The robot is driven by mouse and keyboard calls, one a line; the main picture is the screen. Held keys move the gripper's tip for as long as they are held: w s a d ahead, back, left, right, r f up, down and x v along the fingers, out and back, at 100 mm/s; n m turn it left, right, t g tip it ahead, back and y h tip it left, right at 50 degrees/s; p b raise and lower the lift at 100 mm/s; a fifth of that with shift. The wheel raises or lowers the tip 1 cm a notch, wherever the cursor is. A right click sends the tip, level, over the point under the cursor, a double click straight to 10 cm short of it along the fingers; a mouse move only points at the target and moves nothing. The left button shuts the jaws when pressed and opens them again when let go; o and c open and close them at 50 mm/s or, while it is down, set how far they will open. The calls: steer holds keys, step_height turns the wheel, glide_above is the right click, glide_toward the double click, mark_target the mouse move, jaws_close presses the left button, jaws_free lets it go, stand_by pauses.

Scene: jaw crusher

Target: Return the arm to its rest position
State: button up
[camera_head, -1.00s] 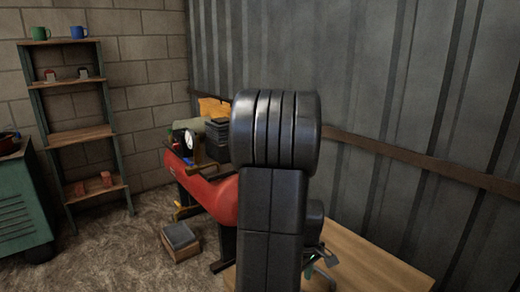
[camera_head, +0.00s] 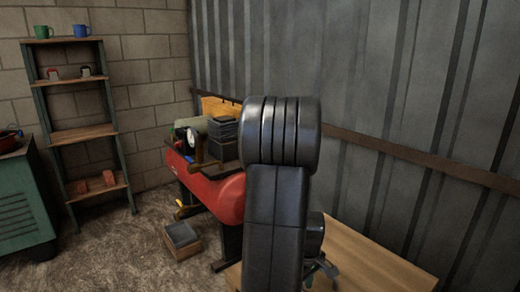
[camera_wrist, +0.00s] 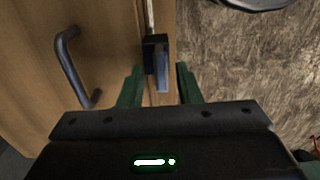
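My arm (camera_head: 277,190) stands folded up in the middle of the head view, its thick black joint at the top. My gripper (camera_wrist: 159,86) shows in the wrist view with its two green fingers spread apart. It is open, with no object clearly held between the fingers. Past the fingertips is a small black and grey-blue fitting (camera_wrist: 157,58) at the edge of a wooden panel. I cannot tell whether the fingers touch it. In the head view the gripper is small and partly hidden behind my arm.
A wooden tabletop (camera_head: 375,262) lies at the lower right. The red machine (camera_head: 225,198) stands behind my arm, near the corrugated wall. A shelf (camera_head: 84,134) and a green cabinet (camera_head: 22,205) are at the left. A curved handle (camera_wrist: 70,65) sits on the wooden panel.

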step_height(320, 180, up, 14)
steer(key=f+p, duration=0.1)
steer(key=p, duration=0.2)
step_height(320, 180, down, 14)
steer(key=b, duration=0.3)
steer(key=shift+f+b, duration=0.15)
steer(key=shift+b, duration=0.2)
steer(key=m, duration=0.4)
steer(key=shift+m+b, duration=0.3)
steer(key=shift+b, duration=0.05)
steer(key=m+b, duration=0.1)
steer(key=m, duration=0.4)
